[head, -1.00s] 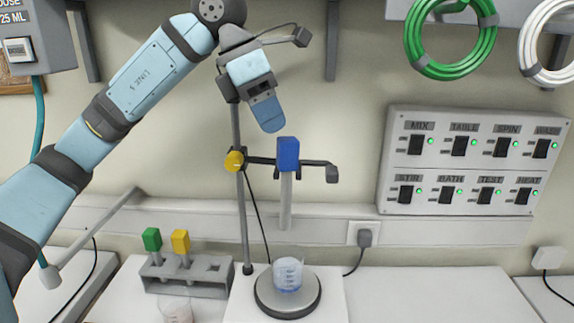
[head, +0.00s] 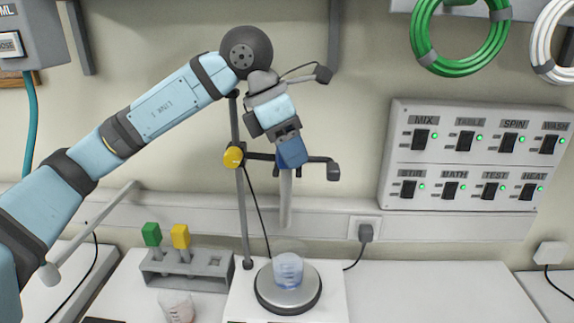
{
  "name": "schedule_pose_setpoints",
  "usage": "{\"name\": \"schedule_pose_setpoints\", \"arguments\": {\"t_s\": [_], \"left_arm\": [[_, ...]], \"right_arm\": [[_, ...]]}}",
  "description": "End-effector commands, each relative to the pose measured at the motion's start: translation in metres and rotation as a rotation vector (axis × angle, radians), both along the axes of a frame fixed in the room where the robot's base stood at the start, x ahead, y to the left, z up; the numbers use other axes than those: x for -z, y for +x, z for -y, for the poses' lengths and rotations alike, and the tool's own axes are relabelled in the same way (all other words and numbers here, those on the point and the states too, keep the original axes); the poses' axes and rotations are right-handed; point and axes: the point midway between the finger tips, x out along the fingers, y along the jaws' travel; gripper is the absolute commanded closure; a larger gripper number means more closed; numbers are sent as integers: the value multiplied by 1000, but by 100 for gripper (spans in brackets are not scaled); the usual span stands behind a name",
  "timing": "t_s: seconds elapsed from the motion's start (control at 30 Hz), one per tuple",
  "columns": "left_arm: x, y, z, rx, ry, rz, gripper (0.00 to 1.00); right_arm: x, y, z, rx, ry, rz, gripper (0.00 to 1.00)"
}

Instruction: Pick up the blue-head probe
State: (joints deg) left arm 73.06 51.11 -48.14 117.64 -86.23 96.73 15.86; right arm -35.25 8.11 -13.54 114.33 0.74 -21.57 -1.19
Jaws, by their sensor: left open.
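The blue-head probe (head: 285,205) hangs upright in the stand's side arm (head: 318,165), above a beaker of pale blue liquid (head: 288,270). Its grey rod shows below the arm, with the lower end above the beaker. My left gripper (head: 292,155) comes down from the upper left and is open at the probe's head. My right gripper is not in view.
The beaker stands on a round plate (head: 265,293). A grey rack (head: 205,277) at left holds a green-head (head: 151,234) and a yellow-head probe (head: 180,236). Another beaker (head: 178,306) stands in front. A switch panel (head: 470,155) is on the wall. The counter at right (head: 430,290) is clear.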

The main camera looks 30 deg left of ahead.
Motion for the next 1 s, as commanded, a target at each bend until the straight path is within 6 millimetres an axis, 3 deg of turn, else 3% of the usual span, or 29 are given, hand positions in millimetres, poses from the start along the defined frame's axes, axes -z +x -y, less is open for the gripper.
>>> {"name": "schedule_pose_setpoints", "arguments": {"t_s": [0.07,0.2,0.3,0.7,1.0], "left_arm": [[0,0,0,0,0,0,57],[0,0,0,0,0,0,87],[0,0,0,0,0,0,92],[-8,-8,5,2,0,3,92],[-58,-7,5,2,-2,4,92]], "right_arm": [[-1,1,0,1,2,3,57],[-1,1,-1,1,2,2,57],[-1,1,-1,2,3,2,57],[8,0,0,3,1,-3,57],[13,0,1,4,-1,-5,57]]}}
